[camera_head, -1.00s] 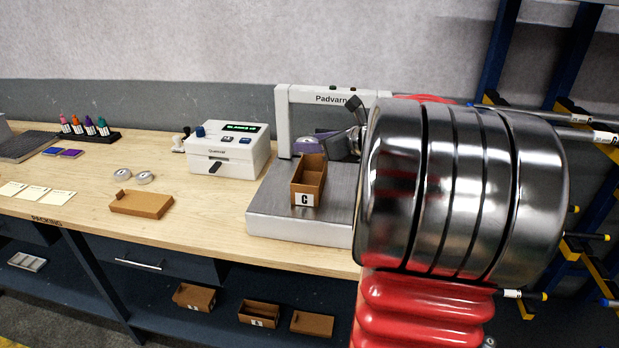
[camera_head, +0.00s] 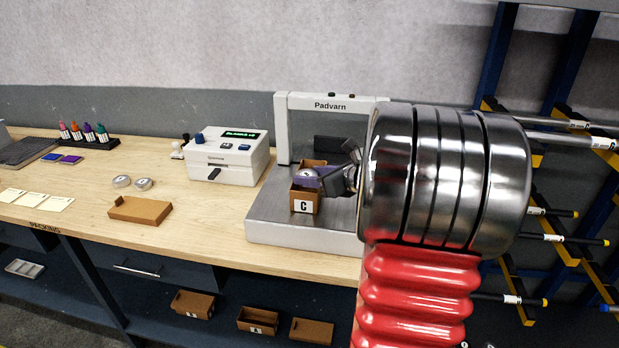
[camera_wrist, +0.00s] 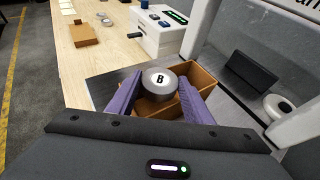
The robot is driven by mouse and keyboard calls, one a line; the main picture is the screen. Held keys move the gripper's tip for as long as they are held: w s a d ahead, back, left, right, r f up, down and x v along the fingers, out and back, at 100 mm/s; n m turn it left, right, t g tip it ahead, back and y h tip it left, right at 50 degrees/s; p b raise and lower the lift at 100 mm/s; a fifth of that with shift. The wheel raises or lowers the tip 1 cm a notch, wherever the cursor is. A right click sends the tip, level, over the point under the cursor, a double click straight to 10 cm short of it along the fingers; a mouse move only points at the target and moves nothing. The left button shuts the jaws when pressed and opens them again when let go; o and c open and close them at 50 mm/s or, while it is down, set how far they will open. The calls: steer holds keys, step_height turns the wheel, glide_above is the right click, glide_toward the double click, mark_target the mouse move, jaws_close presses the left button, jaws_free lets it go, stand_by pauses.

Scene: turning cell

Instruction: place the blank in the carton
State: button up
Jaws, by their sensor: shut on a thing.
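The carton (camera_head: 297,206), an open brown box with a white label C, stands on the grey metal plate of the Padvarn machine. It also shows in the wrist view (camera_wrist: 205,77). My gripper (camera_wrist: 157,90) is shut on the blank (camera_wrist: 160,80), a round grey disc marked B, held between two purple fingers. In the wrist view the blank is over the near left part of the carton and hides some of its inside. In the head view the purple fingers (camera_head: 308,177) are at the carton's opening; I cannot tell how deep the blank is.
The Padvarn frame (camera_head: 283,125) rises behind the carton. A white printer-like box (camera_head: 230,152) stands left of it. A brown lid (camera_head: 140,209) and two round discs (camera_head: 121,181) lie further left on the bench. Another round disc (camera_wrist: 277,106) is at the right in the wrist view.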

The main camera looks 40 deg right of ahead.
steer(key=shift+f, duration=0.6)
stand_by(0.3)
steer(key=o, duration=1.1)
steer(key=shift+f, duration=0.1)
steer(key=shift+o, duration=0.2)
steer(key=shift+r, duration=0.6)
steer(key=v, duration=1.2)
